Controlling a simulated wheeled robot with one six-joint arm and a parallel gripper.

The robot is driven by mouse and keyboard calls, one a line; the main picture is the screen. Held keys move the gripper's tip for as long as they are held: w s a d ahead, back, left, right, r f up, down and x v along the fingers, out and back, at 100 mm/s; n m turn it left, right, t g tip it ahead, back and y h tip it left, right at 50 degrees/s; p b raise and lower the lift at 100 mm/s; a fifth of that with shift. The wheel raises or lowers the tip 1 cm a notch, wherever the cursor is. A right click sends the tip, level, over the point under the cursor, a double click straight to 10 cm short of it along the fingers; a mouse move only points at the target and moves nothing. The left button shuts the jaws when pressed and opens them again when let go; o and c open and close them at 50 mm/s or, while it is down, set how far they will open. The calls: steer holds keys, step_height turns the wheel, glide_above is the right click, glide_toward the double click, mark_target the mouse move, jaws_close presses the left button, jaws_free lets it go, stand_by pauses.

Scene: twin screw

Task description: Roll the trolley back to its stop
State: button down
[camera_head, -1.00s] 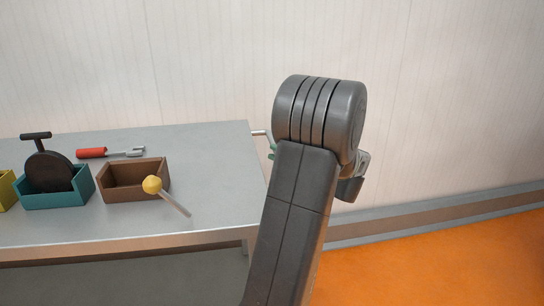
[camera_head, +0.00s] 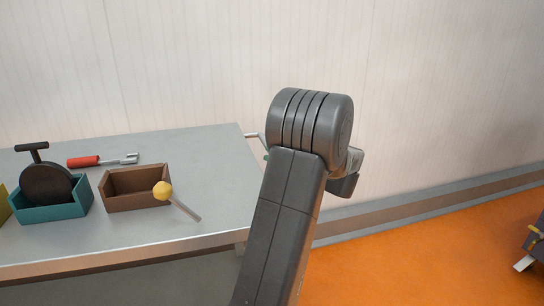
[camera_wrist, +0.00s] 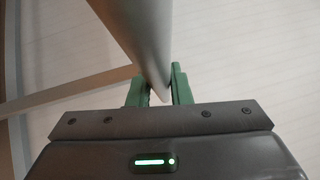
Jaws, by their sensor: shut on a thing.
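The trolley (camera_head: 215,190) is a grey-topped table on the left of the head view, with a thin pale handle (camera_head: 251,135) at its right end. My gripper (camera_wrist: 158,90) has green fingers, one on each side of a grey bar (camera_wrist: 140,35) in the wrist view, and is shut on it. The bar appears to be the trolley's handle. In the head view my arm hides most of the gripper and the grip. The stop cannot be made out.
On the trolley stand a teal box (camera_head: 50,213) with a dark round tool, a brown box (camera_head: 125,202), a yellow-knobbed rod (camera_head: 163,190) and a red-handled tool (camera_head: 84,161). A pale wall runs behind. Orange floor (camera_head: 400,255) is open at right, with a dark object (camera_head: 537,240) at the edge.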

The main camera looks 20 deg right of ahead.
steer(key=shift+d, duration=0.15)
steer(key=c, duration=1.3)
jaws_free()
steer(key=shift+d, duration=0.15)
steer(key=shift+s, duration=0.1)
steer(key=p+v, duration=0.2)
steer(key=v, duration=1.1)
steer(key=shift+s+d+f, duration=0.15)
steer(key=shift+s+d, duration=0.1)
steer(key=shift+s, duration=0.05)
steer(key=shift+a, duration=0.1)
steer(key=b+x, duration=0.2)
steer(key=x, duration=1.2)
